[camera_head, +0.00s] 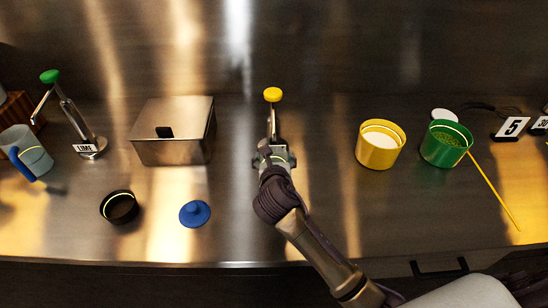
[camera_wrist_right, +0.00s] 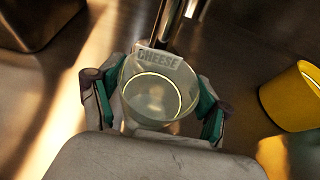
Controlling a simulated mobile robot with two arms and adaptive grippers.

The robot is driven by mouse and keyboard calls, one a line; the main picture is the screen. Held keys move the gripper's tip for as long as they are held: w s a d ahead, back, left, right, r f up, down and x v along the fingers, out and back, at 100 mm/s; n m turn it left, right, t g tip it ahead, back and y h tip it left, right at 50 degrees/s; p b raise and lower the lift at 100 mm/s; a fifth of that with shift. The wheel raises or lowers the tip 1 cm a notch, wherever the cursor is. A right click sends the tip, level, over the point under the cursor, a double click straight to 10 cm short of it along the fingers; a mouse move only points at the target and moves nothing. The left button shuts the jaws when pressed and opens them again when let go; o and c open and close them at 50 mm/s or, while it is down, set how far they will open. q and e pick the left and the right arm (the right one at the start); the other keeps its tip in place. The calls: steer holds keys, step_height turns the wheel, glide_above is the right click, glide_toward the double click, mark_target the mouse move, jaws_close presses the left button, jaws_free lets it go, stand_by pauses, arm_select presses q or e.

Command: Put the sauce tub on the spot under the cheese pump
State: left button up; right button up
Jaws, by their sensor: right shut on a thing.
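The cheese pump (camera_head: 272,96) stands at the back middle of the counter, with a yellow knob on a metal post. Its CHEESE label (camera_wrist_right: 157,57) shows in the wrist view. My right gripper (camera_head: 274,160) is in front of the pump, its teal-padded fingers on both sides of a clear, pale tub (camera_wrist_right: 150,118), which I take to be the sauce tub. The gripper is shut on it. The tub's rim is right at the label; whether its base rests on the counter is hidden. The spot under the pump is covered by the tub and gripper. My left gripper is not in view.
A yellow tub (camera_head: 380,155) and green tub (camera_head: 446,146) stand to the right. The counter beside my gripper is clear.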

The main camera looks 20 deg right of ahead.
steer(key=shift+f, duration=0.1)
steer(key=o, duration=1)
steer(key=shift+s+r, duration=0.15)
steer(key=shift+r, duration=0.05)
steer(key=v, duration=1.1)
steer(key=shift+s, duration=0.4)
steer(key=shift+a, duration=0.2)
